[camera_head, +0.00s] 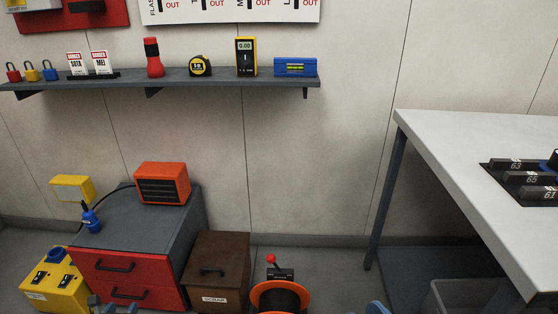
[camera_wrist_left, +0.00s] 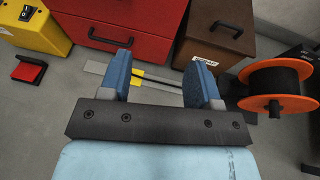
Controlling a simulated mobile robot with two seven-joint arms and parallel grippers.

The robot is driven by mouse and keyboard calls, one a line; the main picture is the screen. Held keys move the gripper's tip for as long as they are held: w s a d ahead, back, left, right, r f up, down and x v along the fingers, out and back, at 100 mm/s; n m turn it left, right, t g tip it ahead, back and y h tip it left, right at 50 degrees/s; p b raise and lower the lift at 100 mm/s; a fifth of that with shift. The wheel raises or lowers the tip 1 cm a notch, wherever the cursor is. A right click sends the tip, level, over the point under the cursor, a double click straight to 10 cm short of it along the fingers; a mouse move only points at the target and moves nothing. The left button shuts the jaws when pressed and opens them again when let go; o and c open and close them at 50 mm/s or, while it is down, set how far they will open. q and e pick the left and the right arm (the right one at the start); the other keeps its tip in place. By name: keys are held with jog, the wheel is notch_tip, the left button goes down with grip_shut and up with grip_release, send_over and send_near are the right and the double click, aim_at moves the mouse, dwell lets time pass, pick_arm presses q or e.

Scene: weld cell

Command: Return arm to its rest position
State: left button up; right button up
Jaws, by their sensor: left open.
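My left gripper (camera_head: 114,307) just shows at the bottom edge of the head view, in front of the red drawers. In the left wrist view the left gripper (camera_wrist_left: 162,72) has its two blue fingers wide apart, with nothing held between them. Beyond the fingers are the floor and some flat metal strips with yellow parts (camera_wrist_left: 140,78). A small blue piece (camera_head: 376,307) at the bottom edge of the head view may be part of my right gripper; its jaws cannot be made out.
A red-drawer cabinet (camera_head: 118,268), yellow box (camera_head: 50,290), brown scrap box (camera_head: 218,270) and orange reel (camera_head: 280,296) stand low ahead. A white-topped table (camera_head: 450,160) is at right. A wall shelf (camera_head: 200,80) holds several tools. Floor between reel and table looks open.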

pick_arm(q)
jog(key=s+d+r+n+g+h, duration=0.2)
jog(key=s+d+r+n+h, duration=0.25)
jog(key=s+d+n, duration=0.35)
jog(key=s+d+r+n+g+h, duration=0.1)
jog(key=s+d+r+n+h, duration=0.35)
jog(key=d, duration=0.65)
jog(key=s+d+r+n+h, duration=0.25)
jog(key=s+r+n, duration=0.2)
jog(key=r, duration=0.35)
jog(key=s+d+r+n+h, duration=0.1)
jog(key=s+d+r+n, duration=0.3)
jog(key=r, duration=0.4)
jog(key=w+d+r+n+t+y, duration=0.1)
jog(key=w+d+r+n+t, duration=0.4)
jog(key=d+r+n+t, duration=0.4)
jog(key=s+a+r+n+g+y+p, duration=0.1)
jog(key=s+a+r+g+y+p, duration=0.3)
jog(key=p, duration=3.5)
jog(key=a+r+g+y, duration=0.2)
jog(key=a+r+g, duration=0.1)
jog(key=g, duration=0.1)
jog(key=shift+a+n+g, duration=0.25)
jog(key=shift+n+g, duration=0.05)
pick_arm(e)
jog(key=s+d+r+g+h, duration=0.4)
jog(key=d+r+g+h, duration=0.2)
jog(key=d+r, duration=0.1)
jog(key=shift+d+r, duration=0.4)
jog(key=shift+d, duration=0.15)
